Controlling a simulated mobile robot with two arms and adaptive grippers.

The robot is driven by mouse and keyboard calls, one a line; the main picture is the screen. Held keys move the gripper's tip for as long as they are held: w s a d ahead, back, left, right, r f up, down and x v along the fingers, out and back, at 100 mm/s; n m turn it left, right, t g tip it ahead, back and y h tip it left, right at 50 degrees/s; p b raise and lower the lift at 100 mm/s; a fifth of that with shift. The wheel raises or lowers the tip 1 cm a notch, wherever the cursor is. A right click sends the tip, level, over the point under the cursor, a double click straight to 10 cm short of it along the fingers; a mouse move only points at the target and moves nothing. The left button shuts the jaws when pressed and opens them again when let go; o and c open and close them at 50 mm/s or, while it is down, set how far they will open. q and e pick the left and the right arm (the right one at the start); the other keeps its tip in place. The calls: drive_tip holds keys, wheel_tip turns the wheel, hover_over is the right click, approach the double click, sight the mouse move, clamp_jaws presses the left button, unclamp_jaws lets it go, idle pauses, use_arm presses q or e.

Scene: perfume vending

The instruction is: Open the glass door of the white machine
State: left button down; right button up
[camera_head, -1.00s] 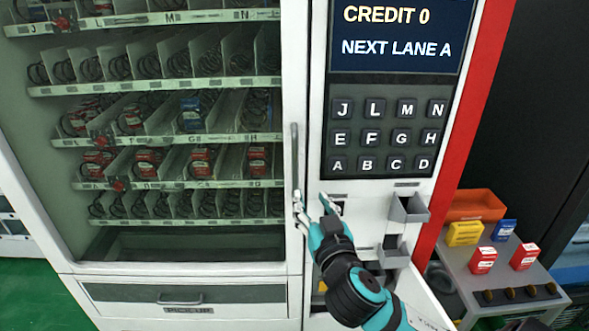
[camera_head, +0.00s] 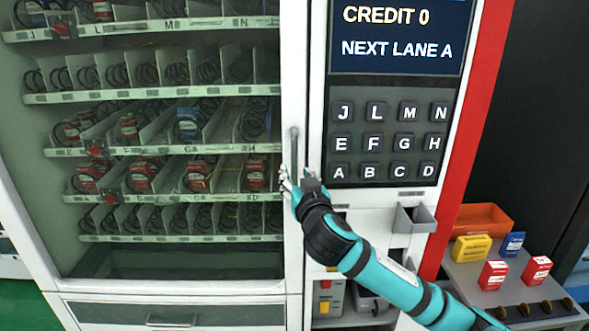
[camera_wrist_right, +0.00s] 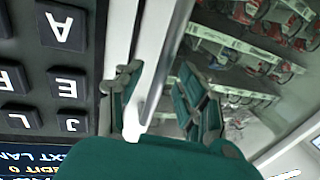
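The white machine (camera_head: 172,284) has a glass door (camera_head: 165,235) on its left part, and the door appears shut. Its vertical grey handle (camera_head: 294,147) is on the door's right edge, beside the keypad (camera_head: 385,141). My right gripper (camera_head: 298,180) is at the handle's lower part. In the right wrist view, the fingers of my right gripper (camera_wrist_right: 158,100) are spread, with the handle (camera_wrist_right: 156,88) showing between them. Gaps show beside the handle, and I cannot tell whether either finger touches it. My left gripper is not in view.
Shelves behind the glass hold red and blue boxes. A pick-up drawer (camera_head: 170,313) is below the door. A grey coin tray (camera_head: 413,217) juts out under the keypad. At right, a side table (camera_head: 468,270) holds small boxes and an orange bin (camera_head: 482,220).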

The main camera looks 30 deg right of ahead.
drive_tip(key=shift+x, duration=1.15)
clamp_jaws()
